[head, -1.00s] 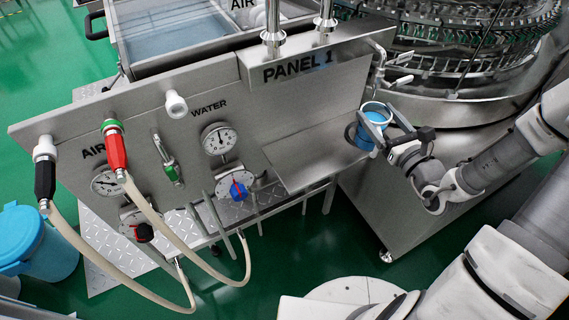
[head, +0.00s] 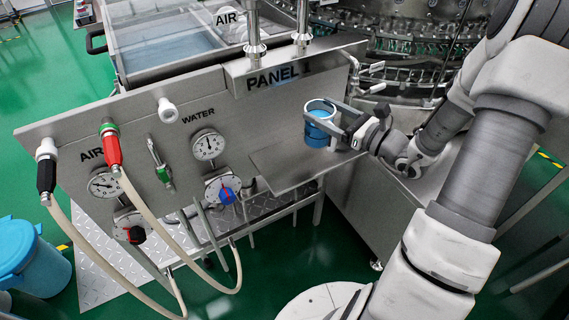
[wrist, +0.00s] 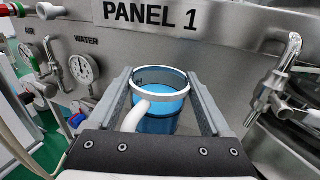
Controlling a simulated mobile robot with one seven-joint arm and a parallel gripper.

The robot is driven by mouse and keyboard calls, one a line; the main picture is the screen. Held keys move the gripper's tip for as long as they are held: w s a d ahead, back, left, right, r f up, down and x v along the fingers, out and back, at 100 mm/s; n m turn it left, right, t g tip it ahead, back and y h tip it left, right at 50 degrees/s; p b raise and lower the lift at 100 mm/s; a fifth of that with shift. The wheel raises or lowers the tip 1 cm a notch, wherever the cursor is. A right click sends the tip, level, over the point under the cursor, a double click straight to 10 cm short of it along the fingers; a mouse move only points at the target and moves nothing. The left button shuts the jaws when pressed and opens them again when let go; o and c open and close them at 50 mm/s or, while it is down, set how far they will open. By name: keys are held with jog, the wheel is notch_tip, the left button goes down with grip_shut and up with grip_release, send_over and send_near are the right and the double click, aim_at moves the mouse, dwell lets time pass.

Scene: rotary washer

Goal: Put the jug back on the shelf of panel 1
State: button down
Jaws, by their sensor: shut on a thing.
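The jug (head: 317,128) is blue with a pale rim and sits upright between the fingers of my gripper (head: 329,117). In the wrist view the jug (wrist: 162,100) shows blue inside, with its white handle toward my gripper's palm. My gripper (wrist: 160,98) is shut on it, one finger on each side. The shelf (head: 285,170) is a flat metal plate on the front of panel 1 (head: 235,125). The jug is over the right part of the shelf; I cannot tell whether its base touches it.
Gauges, valves and hoses (head: 130,230) take up the panel's left side. A metal tap (wrist: 275,80) stands right of the jug in the wrist view. The round washer (head: 420,50) is behind at the right. The shelf's left part is bare.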

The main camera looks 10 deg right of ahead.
jog(key=shift+s+d+r+n+g+y, duration=0.15)
jog(key=shift+d+r+y, duration=0.05)
jog(key=shift+d, duration=0.35)
jog(key=shift+s+d+r+n+g+y, duration=0.1)
jog(key=shift+d+r+n+g+y, duration=0.1)
jog(key=shift+d, duration=0.35)
jog(key=w+a+f+b, duration=0.4)
jog(key=w+a+f, duration=0.1)
jog(key=a+f, duration=0.5)
jog(key=shift+f, duration=0.4)
jog(key=shift+w, duration=0.1)
jog(key=shift+f, duration=0.15)
grip_release()
